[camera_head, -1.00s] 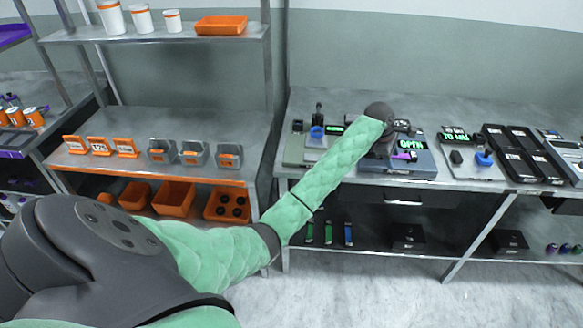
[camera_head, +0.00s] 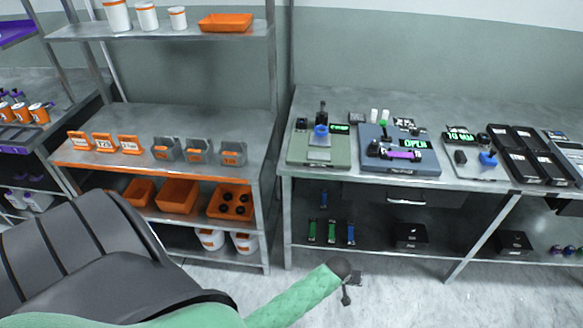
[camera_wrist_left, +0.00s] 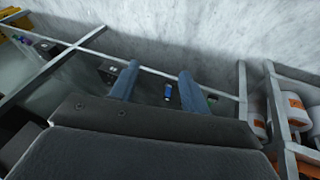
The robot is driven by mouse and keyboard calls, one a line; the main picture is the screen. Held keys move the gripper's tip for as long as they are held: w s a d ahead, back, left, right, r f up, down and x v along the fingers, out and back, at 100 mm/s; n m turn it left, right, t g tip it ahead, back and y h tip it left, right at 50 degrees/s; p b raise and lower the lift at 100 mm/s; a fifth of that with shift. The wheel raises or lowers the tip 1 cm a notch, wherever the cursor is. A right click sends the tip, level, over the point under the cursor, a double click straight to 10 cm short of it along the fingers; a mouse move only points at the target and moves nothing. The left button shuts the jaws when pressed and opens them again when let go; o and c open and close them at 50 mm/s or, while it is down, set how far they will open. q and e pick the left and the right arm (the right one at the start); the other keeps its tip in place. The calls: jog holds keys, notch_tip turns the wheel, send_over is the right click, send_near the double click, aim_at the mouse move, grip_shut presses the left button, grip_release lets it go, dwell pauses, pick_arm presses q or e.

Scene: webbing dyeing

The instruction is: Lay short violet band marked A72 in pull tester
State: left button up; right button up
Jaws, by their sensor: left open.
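The pull tester (camera_head: 398,168) is a blue-grey box on the bench, with a green display reading OPEN. A short violet band (camera_head: 402,154) lies across its top between dark parts; any A72 mark on it is too small to read. My left gripper (camera_head: 350,288) is low in front of the bench, well away from the tester. In the left wrist view its two blue-grey fingers (camera_wrist_left: 160,85) are apart with nothing between them. My right gripper is in neither current view.
A green-grey device (camera_head: 319,160) stands left of the tester, and a pale device (camera_head: 470,172) and black trays (camera_head: 525,155) to its right. Blue and green bands (camera_head: 331,231) are on the lower shelf. A rack (camera_head: 165,110) with orange bins stands at left.

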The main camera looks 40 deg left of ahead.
pick_arm(q)
jog(key=s+f+m+g, duration=0.1)
jog(key=s+f+m, duration=0.1)
jog(key=s+f, duration=0.5)
jog(key=s+f+m+g, duration=0.1)
jog(key=s+f+m, duration=0.2)
jog(key=s+f, duration=0.5)
jog(key=s+f+m+g+y, duration=0.1)
jog(key=s+f, duration=0.7)
jog(key=s, duration=0.9)
jog(key=shift+s+d+f+m, duration=0.25)
jog(key=shift+s+m, duration=0.1)
jog(key=shift+m, duration=0.35)
pick_arm(e)
jog(key=shift+a+r, duration=0.3)
jog(key=shift+d+f, duration=0.1)
jog(key=shift+d, duration=0.1)
